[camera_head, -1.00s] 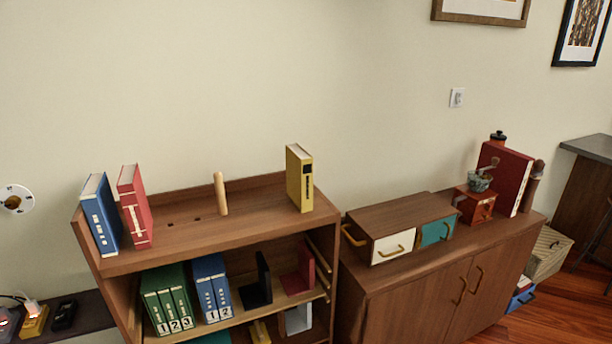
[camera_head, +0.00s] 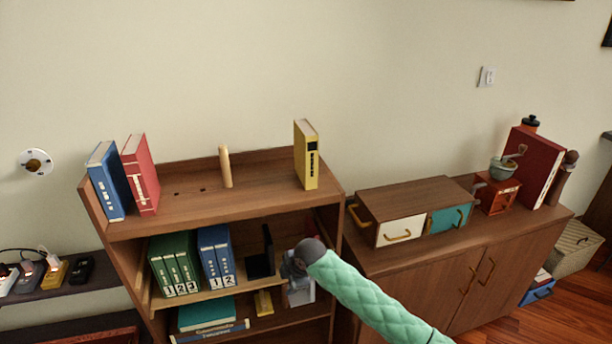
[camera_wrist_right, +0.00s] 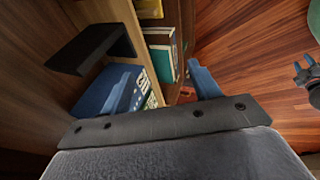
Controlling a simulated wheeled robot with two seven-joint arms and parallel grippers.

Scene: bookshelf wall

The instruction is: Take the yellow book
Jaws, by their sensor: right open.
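The yellow book (camera_head: 307,157) stands upright on the right end of the bookshelf's top board (camera_head: 258,178), with a black label on its spine. My right gripper (camera_head: 294,268), at the end of the mint-green padded arm, is below the book, in front of the shelf's middle level. It is small and partly hidden by my wrist in the head view. In the right wrist view its two blue fingers (camera_wrist_right: 165,88) are apart, with nothing held between them. The yellow book cannot be made out there.
A blue book (camera_head: 108,182) and a red book (camera_head: 141,176) stand at the top board's left end, and a wooden peg (camera_head: 225,166) stands mid-board. A low cabinet (camera_head: 420,290) with a drawer box (camera_head: 415,197) adjoins on the right.

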